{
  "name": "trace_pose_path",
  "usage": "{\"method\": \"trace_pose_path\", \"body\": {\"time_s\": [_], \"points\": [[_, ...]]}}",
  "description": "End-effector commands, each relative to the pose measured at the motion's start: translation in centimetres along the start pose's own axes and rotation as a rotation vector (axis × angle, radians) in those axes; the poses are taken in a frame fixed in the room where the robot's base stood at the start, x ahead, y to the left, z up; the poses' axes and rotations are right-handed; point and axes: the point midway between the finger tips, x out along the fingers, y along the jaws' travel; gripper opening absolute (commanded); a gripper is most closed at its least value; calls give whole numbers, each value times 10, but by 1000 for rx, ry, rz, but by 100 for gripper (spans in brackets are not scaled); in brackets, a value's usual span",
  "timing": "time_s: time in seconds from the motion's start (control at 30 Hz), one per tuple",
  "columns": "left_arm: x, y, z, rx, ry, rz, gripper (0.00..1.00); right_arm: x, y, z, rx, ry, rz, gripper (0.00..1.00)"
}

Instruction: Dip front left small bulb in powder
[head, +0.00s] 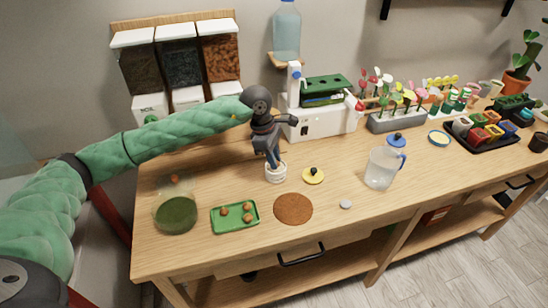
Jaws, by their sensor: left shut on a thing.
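My left gripper (273,163) points straight down into a small white pot (276,175), which looks like the powder pot. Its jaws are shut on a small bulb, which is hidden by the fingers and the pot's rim. The powder inside cannot be made out. My right gripper is not in view.
A yellow lid with a black knob (313,176) lies right of the pot. A brown round mat (293,209), a green-filled bowl (176,214) and a clear jug (381,169) stand around. A white machine (325,126) is behind. The front middle wood is mostly clear.

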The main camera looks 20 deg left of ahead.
Motion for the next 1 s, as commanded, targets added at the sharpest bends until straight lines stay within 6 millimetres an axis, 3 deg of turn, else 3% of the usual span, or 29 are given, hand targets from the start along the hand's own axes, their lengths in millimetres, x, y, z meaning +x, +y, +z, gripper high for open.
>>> {"method": "trace_pose_path", "body": {"time_s": [1.0], "points": [[7,0,-2,0,0,0,3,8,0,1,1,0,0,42]]}}
